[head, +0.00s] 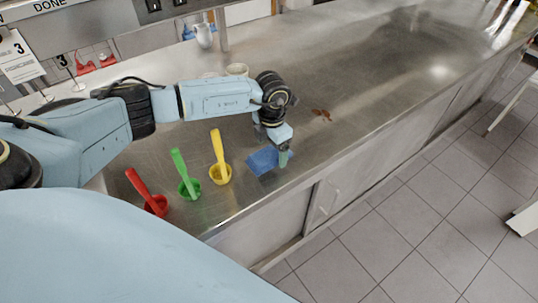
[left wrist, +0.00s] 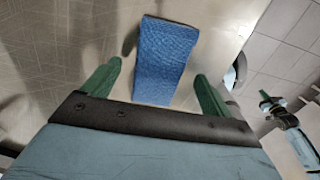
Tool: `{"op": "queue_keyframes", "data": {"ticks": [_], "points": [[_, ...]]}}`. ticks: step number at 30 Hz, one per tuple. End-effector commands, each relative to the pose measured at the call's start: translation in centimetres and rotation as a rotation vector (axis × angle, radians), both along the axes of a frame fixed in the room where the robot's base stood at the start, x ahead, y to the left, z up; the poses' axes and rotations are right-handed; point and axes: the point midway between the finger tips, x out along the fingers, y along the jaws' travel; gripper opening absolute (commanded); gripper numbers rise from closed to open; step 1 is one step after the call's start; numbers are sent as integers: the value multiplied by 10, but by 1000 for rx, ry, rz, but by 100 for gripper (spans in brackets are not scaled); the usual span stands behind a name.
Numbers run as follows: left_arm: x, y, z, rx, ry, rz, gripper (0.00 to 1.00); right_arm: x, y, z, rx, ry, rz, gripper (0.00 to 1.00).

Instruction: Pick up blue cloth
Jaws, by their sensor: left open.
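The blue cloth (head: 262,160) lies flat on the steel counter near its front edge. It is a textured blue rectangle in the left wrist view (left wrist: 164,60). My left gripper (head: 284,157) points down over the cloth's right part in the head view and hides some of it. In the left wrist view its two green fingers (left wrist: 157,88) are spread wide, with the cloth showing between and beyond them. The gripper is open and empty. I cannot tell the exact height of the fingertips above the cloth. My right gripper is not seen in the head view.
A white pitcher (head: 204,36) stands at the back. The counter is clear to the right.

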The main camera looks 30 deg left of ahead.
Motion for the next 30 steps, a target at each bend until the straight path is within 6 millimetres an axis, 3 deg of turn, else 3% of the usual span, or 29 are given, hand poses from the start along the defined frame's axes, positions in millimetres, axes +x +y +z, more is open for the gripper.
{"op": "queue_keyframes", "data": {"ticks": [3, 11, 22, 30], "points": [[-1, 0, -12, -1, 1, 1, 85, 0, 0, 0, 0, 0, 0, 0], [0, 0, -14, 0, -1, 0, 85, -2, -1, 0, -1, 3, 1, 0], [0, 0, -14, 0, -1, 0, 37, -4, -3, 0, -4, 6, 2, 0], [0, 0, -10, 0, -1, 0, 37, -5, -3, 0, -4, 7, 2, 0]]}}
